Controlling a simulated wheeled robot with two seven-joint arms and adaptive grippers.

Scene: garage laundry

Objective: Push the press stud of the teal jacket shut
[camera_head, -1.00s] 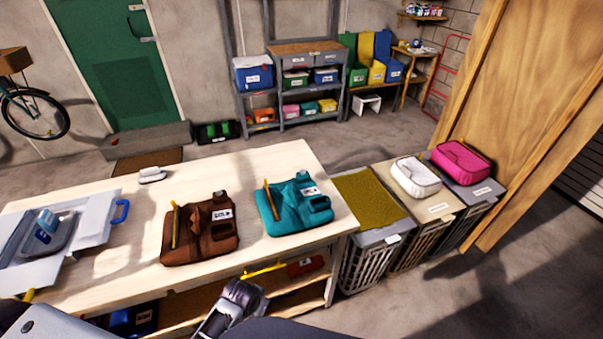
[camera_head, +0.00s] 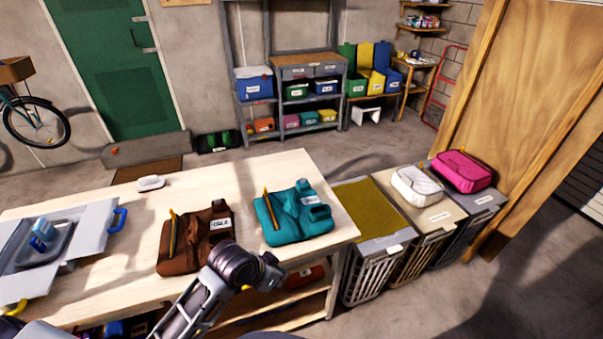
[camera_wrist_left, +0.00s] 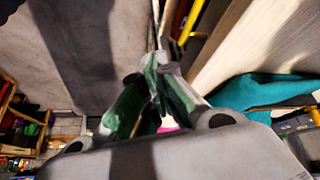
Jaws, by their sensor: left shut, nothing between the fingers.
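The teal jacket (camera_head: 294,213) lies folded near the right end of the wooden table, with a yellow strip along its left side and a white label. Its press stud is too small to make out. My left gripper (camera_head: 275,273) is at the table's front edge, in front of and below the jacket in the picture, apart from it. In the left wrist view its fingertips (camera_wrist_left: 160,72) are together with nothing between them, and part of the teal jacket (camera_wrist_left: 250,92) shows at the right. My right gripper is not in view.
A brown jacket (camera_head: 196,240) lies left of the teal one, partly behind my left arm. The table (camera_head: 110,245) also holds a white soap-like item (camera_head: 150,183) and a grey tray (camera_head: 42,248). Laundry baskets (camera_head: 374,270) stand close to the table's right end.

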